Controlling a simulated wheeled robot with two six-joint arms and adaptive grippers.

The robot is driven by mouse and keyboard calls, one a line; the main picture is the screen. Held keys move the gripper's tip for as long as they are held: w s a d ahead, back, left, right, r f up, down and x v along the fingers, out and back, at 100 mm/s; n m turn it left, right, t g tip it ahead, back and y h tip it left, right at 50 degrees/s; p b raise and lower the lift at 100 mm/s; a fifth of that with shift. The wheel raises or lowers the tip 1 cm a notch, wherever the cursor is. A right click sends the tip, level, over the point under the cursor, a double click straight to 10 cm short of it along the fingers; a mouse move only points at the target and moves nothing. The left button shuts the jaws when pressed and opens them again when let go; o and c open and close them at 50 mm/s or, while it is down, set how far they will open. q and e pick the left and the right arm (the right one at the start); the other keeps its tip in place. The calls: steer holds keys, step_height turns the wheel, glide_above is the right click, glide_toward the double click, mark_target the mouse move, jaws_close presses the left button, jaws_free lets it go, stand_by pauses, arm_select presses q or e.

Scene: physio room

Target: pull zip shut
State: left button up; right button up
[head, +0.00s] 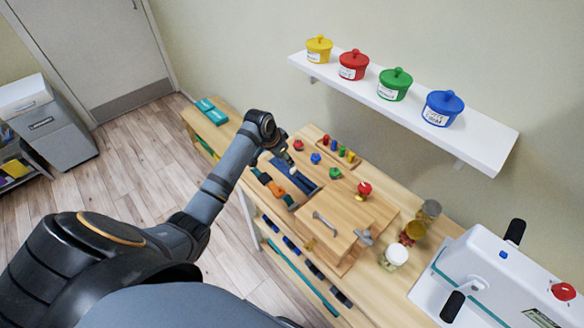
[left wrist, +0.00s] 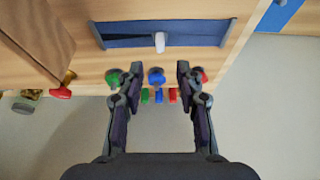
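The zip panel (head: 304,185) is a dark blue strip set into the wooden bench top. In the left wrist view the blue strip (left wrist: 195,41) runs across between two dark end bars, with a white pull tab (left wrist: 159,42) near its middle. The tab also shows as a small white spot in the head view (head: 293,171). My left gripper (head: 287,161) is over the far edge of the strip. In the left wrist view its two fingers (left wrist: 160,75) are spread and empty, and the tab appears ahead, apart from them. My right gripper is not in view.
Coloured knobs and pegs (head: 334,172) stand behind the strip. A wooden box (head: 330,215) with a wrench is to its right, with jars (head: 396,256) beyond. A wall shelf (head: 440,125) with lidded pots hangs above. A white machine (head: 490,270) stands at right.

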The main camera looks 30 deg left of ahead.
mark_target(293, 169)
arm_select(q)
steer(key=x, duration=0.8)
steer(key=shift+w+f, duration=0.1)
steer(key=shift+f, duration=0.25)
jaws_close()
